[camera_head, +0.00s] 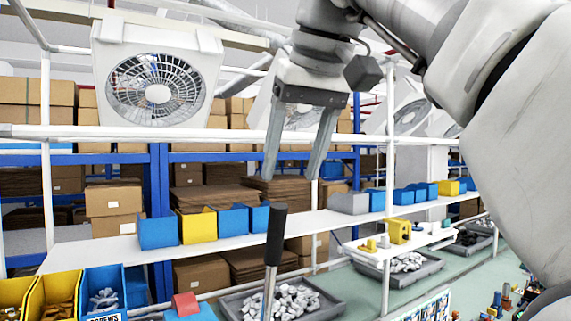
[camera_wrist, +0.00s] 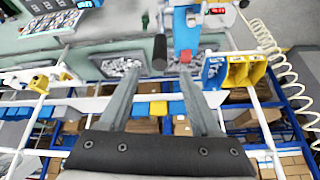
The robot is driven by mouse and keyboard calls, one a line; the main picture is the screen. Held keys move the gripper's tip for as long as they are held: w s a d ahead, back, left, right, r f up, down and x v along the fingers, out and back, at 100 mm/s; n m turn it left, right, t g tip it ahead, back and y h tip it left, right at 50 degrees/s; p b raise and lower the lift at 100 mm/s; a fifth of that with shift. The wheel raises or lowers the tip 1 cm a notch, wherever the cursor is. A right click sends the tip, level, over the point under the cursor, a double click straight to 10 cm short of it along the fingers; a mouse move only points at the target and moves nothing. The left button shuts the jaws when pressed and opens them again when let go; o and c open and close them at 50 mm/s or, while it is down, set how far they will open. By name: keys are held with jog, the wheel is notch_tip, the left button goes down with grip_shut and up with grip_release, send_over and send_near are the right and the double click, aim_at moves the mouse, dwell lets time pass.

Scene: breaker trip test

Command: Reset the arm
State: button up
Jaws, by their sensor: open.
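My gripper (camera_head: 292,176) hangs from my arm in the upper middle of the head view, its two grey fingers spread and pointing down. Nothing is between them. In the wrist view my gripper (camera_wrist: 160,76) also shows open and empty. A lever with a black handle (camera_head: 276,235) on a metal rod stands below the fingertips in the head view; its lower end is cut off. The black handle also shows in the wrist view (camera_wrist: 159,52), just past the fingertips and between their lines. I see no contact with it.
A white shelf (camera_head: 325,222) with blue, yellow and grey bins runs behind the lever. A grey tray of pale parts (camera_head: 328,301) lies behind the handle. A blue and red device (camera_wrist: 186,30) is beside the handle. White rails cross the view; a coiled cable (camera_wrist: 262,38) hangs right.

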dwell(0.3)
jog(key=s+d+f+m+b, duration=0.1)
jog(key=s+d+f, duration=0.3)
jog(key=f, duration=1)
jog(key=s+d+f+m+h+b, duration=0.1)
jog(key=s+d+f+b, duration=0.3)
jog(key=f, duration=1)
jog(key=s+d+f+m+h+b, duration=0.1)
jog(key=s+d+f, duration=0.3)
jog(key=f, duration=1.1)
jog(key=shift+s+d+m+t+b, duration=0.3)
jog(key=shift+s+m+b, duration=0.15)
jog(key=shift+b, duration=0.3)
